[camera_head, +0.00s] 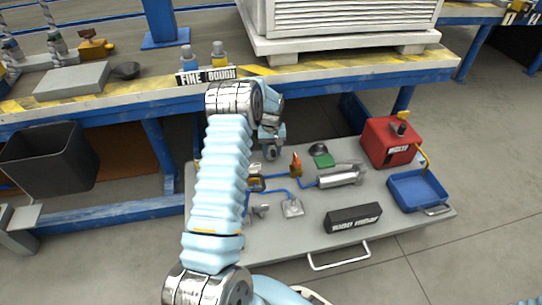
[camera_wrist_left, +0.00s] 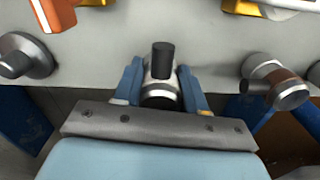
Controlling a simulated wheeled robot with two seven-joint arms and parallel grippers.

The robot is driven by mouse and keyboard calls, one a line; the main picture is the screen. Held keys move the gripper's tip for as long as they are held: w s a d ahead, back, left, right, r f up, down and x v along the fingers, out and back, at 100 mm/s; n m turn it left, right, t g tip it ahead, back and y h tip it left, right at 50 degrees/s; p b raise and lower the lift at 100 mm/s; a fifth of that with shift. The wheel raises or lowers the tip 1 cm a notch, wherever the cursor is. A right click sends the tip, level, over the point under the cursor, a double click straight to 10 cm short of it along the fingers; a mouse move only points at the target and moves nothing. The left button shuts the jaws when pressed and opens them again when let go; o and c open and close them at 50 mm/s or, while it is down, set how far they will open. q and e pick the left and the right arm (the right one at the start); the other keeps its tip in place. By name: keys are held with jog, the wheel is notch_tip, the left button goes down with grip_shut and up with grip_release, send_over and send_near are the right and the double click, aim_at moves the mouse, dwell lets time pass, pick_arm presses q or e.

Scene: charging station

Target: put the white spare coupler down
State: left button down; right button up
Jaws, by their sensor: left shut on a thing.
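My left gripper (camera_head: 271,147) hangs over the back left part of the grey cart top (camera_head: 290,238) in the head view. In the left wrist view, its two blue fingers (camera_wrist_left: 160,88) are shut on a pale, metallic-looking coupler (camera_wrist_left: 161,95) with a dark stub on top. This appears to be the white spare coupler. The head view barely shows it behind my wrist, and I cannot tell whether it touches the surface. My right gripper is not in view.
The cart holds a red box (camera_head: 388,143), a blue tray (camera_head: 418,190), a black box (camera_head: 353,218), a silver cylinder (camera_head: 339,178) and blue tubing. A striped bench edge (camera_head: 330,67) runs behind. A dark bin (camera_head: 48,158) stands left.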

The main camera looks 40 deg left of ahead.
pick_arm(q)
jog(key=shift+f, duration=0.65)
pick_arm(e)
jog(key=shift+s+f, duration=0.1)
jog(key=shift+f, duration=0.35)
pick_arm(q)
jog(key=shift+f, duration=0.2)
jog(key=c, duration=0.6)
grip_release()
notch_tip(320, 180, up, 12)
jog(key=shift+r+p, duration=0.2)
jog(key=shift+p, duration=0.9)
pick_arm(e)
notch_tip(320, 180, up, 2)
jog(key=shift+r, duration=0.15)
